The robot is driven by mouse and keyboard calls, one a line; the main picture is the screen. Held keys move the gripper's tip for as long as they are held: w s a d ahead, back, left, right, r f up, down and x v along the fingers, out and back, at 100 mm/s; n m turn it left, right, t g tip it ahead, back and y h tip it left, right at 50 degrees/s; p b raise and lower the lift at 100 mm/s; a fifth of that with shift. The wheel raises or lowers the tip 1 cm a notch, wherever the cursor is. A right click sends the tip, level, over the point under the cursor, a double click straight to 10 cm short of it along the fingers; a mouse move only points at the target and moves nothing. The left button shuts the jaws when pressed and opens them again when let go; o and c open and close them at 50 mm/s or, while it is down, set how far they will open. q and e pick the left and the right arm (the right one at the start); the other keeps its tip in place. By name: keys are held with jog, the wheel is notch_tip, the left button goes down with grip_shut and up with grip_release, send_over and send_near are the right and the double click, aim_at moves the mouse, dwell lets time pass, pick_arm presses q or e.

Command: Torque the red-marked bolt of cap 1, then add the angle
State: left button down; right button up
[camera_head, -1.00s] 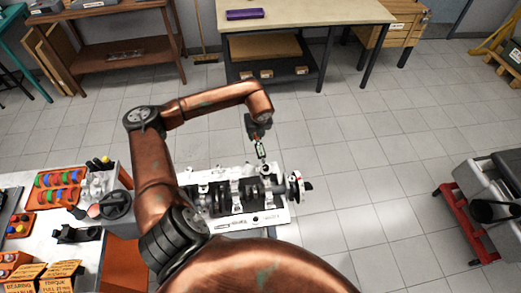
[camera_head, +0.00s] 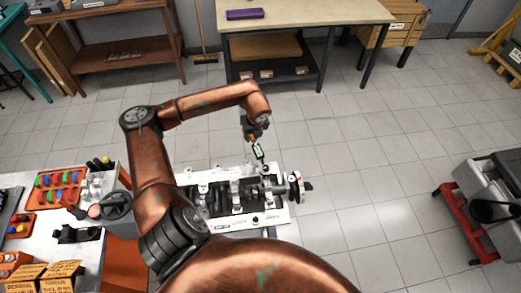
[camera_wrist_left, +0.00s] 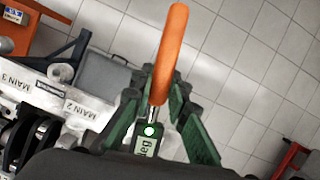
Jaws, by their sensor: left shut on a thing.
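My left gripper (camera_head: 257,138), with green fingers in the left wrist view (camera_wrist_left: 157,98), is shut on a digital torque wrench. Labels "MAIN 2" (camera_wrist_left: 80,110) and "MAIN 3" (camera_wrist_left: 15,83) show in the wrist view. The red-marked bolt and the wrench's contact with it cannot be made out. My right gripper is not in view.
A crankshaft end (camera_head: 297,187) sticks out at the block's right. A red cart (camera_head: 455,215) stands far right. The floor between is clear.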

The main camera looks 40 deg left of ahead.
pick_arm(q)
jog(key=shift+s+a+n, duration=0.25)
jog(key=shift+s+n, duration=0.15)
jog(key=shift+s, duration=0.15)
jog(key=shift+s+a+n, duration=0.2)
jog(key=shift+s+n, duration=0.2)
jog(key=shift+s, duration=0.15)
jog(key=shift+w+a+r, duration=0.1)
jog(key=shift+r, duration=0.2)
dwell(1.9)
jog(key=shift+b, duration=0.5)
dwell(0.8)
jog(key=shift+r, duration=1)
dwell(2.4)
